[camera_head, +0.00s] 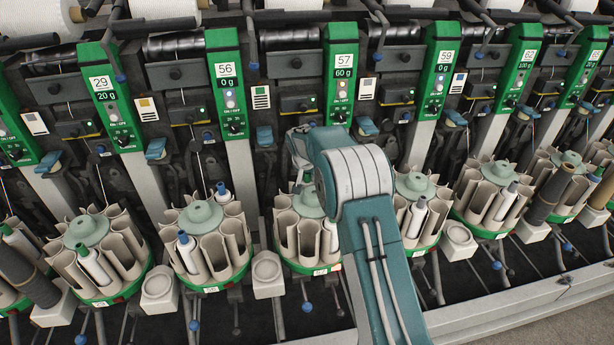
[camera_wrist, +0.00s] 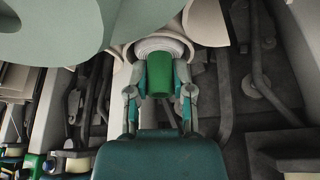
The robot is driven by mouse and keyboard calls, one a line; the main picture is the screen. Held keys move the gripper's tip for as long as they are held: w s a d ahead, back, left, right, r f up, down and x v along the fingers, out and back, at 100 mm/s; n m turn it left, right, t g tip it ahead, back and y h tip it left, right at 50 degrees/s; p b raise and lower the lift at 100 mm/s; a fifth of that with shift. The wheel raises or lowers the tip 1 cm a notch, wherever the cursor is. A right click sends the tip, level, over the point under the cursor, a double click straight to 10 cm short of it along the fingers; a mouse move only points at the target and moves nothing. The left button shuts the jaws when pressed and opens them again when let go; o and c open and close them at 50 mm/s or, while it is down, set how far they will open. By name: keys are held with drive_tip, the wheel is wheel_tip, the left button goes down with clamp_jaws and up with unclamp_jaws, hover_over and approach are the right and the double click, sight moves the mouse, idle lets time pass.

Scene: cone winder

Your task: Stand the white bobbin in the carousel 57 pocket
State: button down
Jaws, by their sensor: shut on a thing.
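In the wrist view, my gripper (camera_wrist: 160,92) is shut on the green tube end (camera_wrist: 160,74) of the white bobbin. The bobbin's white wound body (camera_wrist: 160,46) shows just beyond the fingers. Beige pocket walls (camera_wrist: 205,24) of a carousel lie close beside it; I cannot tell how deep the bobbin sits between them. In the head view, carousel 57 (camera_head: 286,232) is below the green 57 panel (camera_head: 341,72), partly hidden behind my arm. The gripper's fingertips and the held bobbin are hidden there. Another pale bobbin (camera_head: 330,238) stands in its front right pocket.
Neighbouring carousels stand close on the left (camera_head: 203,240) and right (camera_head: 421,200), several holding bobbins. A pale grey-green carousel top (camera_wrist: 50,30) fills the wrist view's upper left. A small white cup holder (camera_head: 267,275) is at the front left. Dark rods and levers are behind.

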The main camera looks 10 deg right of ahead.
drive_tip(key=shift+r, duration=0.1)
drive_tip(key=shift+r, duration=0.55)
drive_tip(key=shift+r, duration=2.2)
drive_tip(key=shift+r, duration=2.25)
drive_tip(key=shift+r, duration=2.25)
